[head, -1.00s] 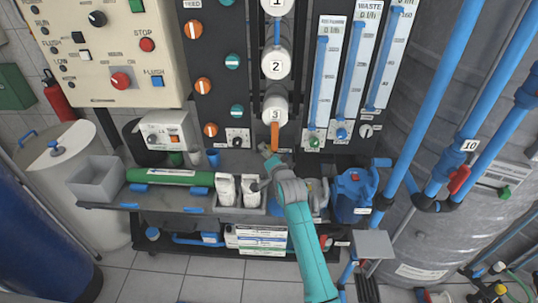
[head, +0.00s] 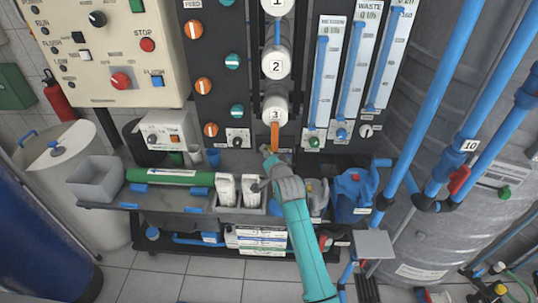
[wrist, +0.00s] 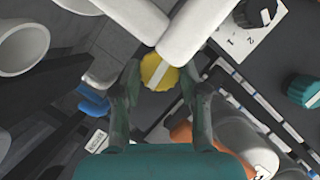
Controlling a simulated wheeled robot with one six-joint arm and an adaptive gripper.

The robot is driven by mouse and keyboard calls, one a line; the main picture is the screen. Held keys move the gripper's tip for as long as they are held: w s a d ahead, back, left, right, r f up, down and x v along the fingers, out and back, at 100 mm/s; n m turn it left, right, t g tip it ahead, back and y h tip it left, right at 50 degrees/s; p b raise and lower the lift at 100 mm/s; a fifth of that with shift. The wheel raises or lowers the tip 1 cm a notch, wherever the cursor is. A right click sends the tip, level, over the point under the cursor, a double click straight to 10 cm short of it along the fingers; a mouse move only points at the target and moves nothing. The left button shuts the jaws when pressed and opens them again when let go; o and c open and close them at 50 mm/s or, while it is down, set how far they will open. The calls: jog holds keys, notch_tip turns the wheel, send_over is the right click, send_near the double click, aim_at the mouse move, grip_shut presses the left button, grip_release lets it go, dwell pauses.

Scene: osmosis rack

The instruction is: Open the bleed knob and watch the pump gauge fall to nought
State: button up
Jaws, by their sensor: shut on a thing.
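A round yellow knob (wrist: 158,72) with a pale line across its face sits between the fingers of my gripper (wrist: 160,76) in the wrist view. The fingers are closed on its two sides. Two white rounded parts cover its upper edge. In the head view my gripper (head: 268,153) is small, at the foot of the dark panel beside the orange pipe (head: 275,136); the yellow knob cannot be made out there. I cannot pick out the pump gauge or its reading in either view.
White housings numbered 2 (head: 276,65) and 3 (head: 274,108) hang above my gripper. White bottles (head: 226,190) stand close left of my arm. A blue pump-like unit (head: 353,190) is to the right. A black dial (wrist: 257,14) is near in the wrist view.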

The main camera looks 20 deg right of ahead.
jog(key=n+g+h, duration=0.1)
jog(key=n, duration=0.1)
jog(key=n+h, duration=0.2)
jog(key=n+g+h, duration=0.1)
jog(key=n, duration=0.2)
jog(key=shift+w+a+r+g, duration=0.1)
jog(key=shift+a+g, duration=0.15)
jog(key=shift+g, duration=0.05)
jog(key=shift+h, duration=0.3)
dwell(0.4)
jog(key=o, duration=1.1)
jog(key=shift+o, duration=0.2)
jog(key=v, duration=1.2)
